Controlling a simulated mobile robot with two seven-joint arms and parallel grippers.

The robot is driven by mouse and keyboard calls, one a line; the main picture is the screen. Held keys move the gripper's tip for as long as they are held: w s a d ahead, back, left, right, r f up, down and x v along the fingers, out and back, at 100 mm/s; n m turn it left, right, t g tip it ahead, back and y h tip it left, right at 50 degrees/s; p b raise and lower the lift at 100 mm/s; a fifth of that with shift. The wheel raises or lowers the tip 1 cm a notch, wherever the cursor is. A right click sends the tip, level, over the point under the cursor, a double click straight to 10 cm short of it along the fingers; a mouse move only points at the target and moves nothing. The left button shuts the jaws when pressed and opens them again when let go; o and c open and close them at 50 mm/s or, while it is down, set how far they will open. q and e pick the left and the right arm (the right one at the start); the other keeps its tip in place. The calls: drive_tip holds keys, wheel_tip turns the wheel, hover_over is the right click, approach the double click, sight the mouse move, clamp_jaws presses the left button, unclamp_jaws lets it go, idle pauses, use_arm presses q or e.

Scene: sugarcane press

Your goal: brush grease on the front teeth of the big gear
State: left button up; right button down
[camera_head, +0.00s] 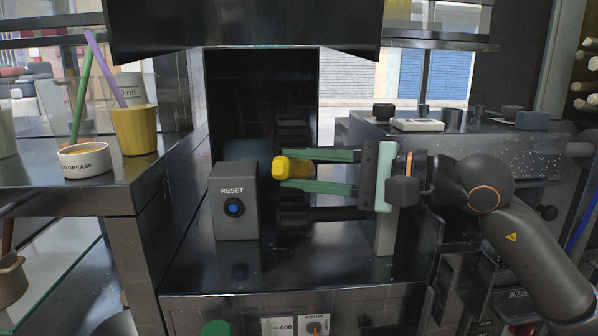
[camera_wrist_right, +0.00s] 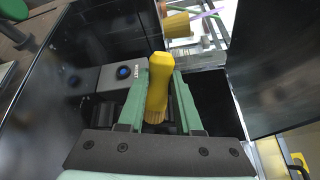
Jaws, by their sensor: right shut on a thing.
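My right gripper (camera_head: 284,170) reaches in from the right in the head view, with its two green fingers in front of the dark press opening. It is shut on a yellow brush (camera_head: 297,168), whose thick handle shows between the fingertips. In the right wrist view the brush (camera_wrist_right: 158,75) lies between the fingers, with its tan bristles (camera_wrist_right: 155,117) at the end nearer the palm. The big gear and its front teeth cannot be made out clearly in the dark opening. A white tub labelled GREASE (camera_head: 85,162) stands on the left counter. My left gripper is out of view.
A grey RESET box (camera_head: 235,205) with a blue button stands close left of the gripper. Dark cylindrical parts (camera_head: 293,133) sit above and below the fingers. A yellow cup (camera_head: 134,130) with green and purple sticks near it stands on the left counter.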

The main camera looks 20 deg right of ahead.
drive_tip(key=shift+w+a+p, duration=0.15)
drive_tip(key=shift+a+p, duration=0.05)
drive_tip(key=shift+a, duration=0.45)
drive_tip(key=shift+w+a+p, duration=0.15)
drive_tip(key=shift+a+p, duration=0.05)
drive_tip(key=shift+a, duration=0.45)
drive_tip(key=shift+w+a, duration=0.15)
drive_tip(key=shift+a, duration=0.65)
drive_tip(key=shift+w+a, duration=0.1)
drive_tip(key=shift+a, duration=0.7)
drive_tip(key=shift+s, duration=0.1)
drive_tip(key=shift+s+a+b, duration=0.2)
drive_tip(key=shift+s, duration=0.75)
drive_tip(key=shift+s+a+b, duration=0.2)
drive_tip(key=shift+s+b, duration=0.05)
drive_tip(key=shift+s, duration=0.7)
drive_tip(key=shift+s+a+b, duration=0.2)
drive_tip(key=shift+s, duration=0.75)
drive_tip(key=shift+s+a, duration=0.15)
drive_tip(key=shift+s, duration=0.6)
drive_tip(key=shift+s+a, duration=0.15)
drive_tip(key=shift+s, duration=0.6)
